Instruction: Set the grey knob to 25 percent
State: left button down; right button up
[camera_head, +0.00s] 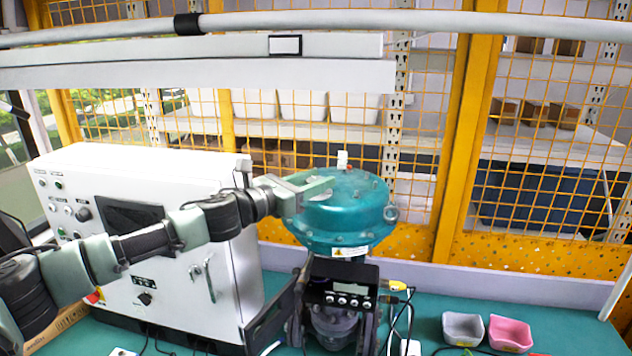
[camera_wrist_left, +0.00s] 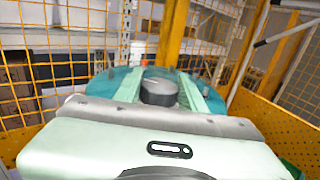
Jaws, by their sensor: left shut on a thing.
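My left gripper (camera_head: 318,188) reaches in from the left, over the top of a teal dome-shaped actuator (camera_head: 345,222). In the left wrist view its two pale green fingers (camera_wrist_left: 160,75) lie on either side of a short, round, dark grey knob (camera_wrist_left: 159,93), and it is shut on that knob. The knob sits above the teal dome. Its pointer and any scale around it cannot be made out. In the head view the fingers hide most or all of the knob. My right gripper is not in view.
A white control cabinet (camera_head: 235,285) stands left of the actuator, behind my left arm. A black positioner box (camera_head: 342,283) with buttons is below the dome. A grey bin (camera_head: 463,328) and a pink bin (camera_head: 510,334) stand at right on the green table. Yellow mesh fencing is behind.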

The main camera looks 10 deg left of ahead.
pick_arm(q)
jog(key=m+g+h+b, duration=0.1)
jog(key=m+g+h, duration=0.1)
jog(key=shift+a+f+h, duration=0.1)
jog(key=shift+h, duration=0.2)
jog(key=shift+m+g+h+b, duration=0.4)
jog(key=shift+m+g+h, duration=0.35)
jog(key=shift+g, duration=0.25)
jog(key=c, duration=0.8)
grip_release()
jog(key=shift+c, duration=0.2)
jog(key=shift+m, duration=0.25)
